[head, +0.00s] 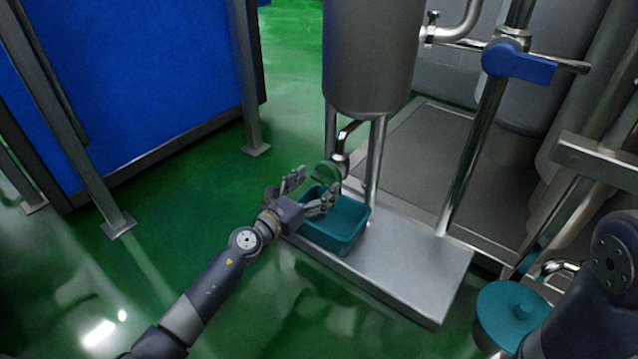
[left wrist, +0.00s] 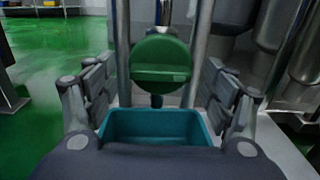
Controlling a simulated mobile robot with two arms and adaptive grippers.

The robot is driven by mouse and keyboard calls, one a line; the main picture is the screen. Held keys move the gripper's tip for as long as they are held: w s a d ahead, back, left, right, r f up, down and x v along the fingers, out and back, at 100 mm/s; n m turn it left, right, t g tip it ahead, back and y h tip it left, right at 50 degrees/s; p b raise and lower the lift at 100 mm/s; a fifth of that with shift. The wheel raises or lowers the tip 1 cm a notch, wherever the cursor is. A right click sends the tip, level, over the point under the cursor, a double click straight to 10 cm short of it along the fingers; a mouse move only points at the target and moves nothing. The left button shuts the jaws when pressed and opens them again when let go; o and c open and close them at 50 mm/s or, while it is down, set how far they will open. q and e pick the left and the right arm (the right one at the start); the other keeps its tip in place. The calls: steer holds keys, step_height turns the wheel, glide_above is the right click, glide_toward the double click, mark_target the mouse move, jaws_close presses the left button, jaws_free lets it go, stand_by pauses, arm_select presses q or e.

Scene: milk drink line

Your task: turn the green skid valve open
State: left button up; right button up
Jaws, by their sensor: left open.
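The green skid valve (head: 326,172) hangs on a bent pipe below the steel tank. In the left wrist view its round green body with a flat horizontal handle bar (left wrist: 160,75) is straight ahead, between my fingers. My left gripper (head: 308,192) is open, with one finger on each side of the valve and a visible gap to it in the wrist view. Whether a finger touches it is not clear in the head view. My right gripper is not in view; only part of my right arm shows at the lower right.
A teal bin (head: 348,222) stands on the steel skid platform (head: 420,275) below the valve. Tank legs (head: 375,160) stand close behind it. A blue-handled valve (head: 518,64) is on the pipes at upper right. A teal-lidded container (head: 510,305) is at lower right. Green floor is clear at left.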

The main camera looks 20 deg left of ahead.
arm_select(q)
steer(key=shift+x, duration=0.75)
steer(key=shift+c, duration=0.3)
steer(key=c, duration=1)
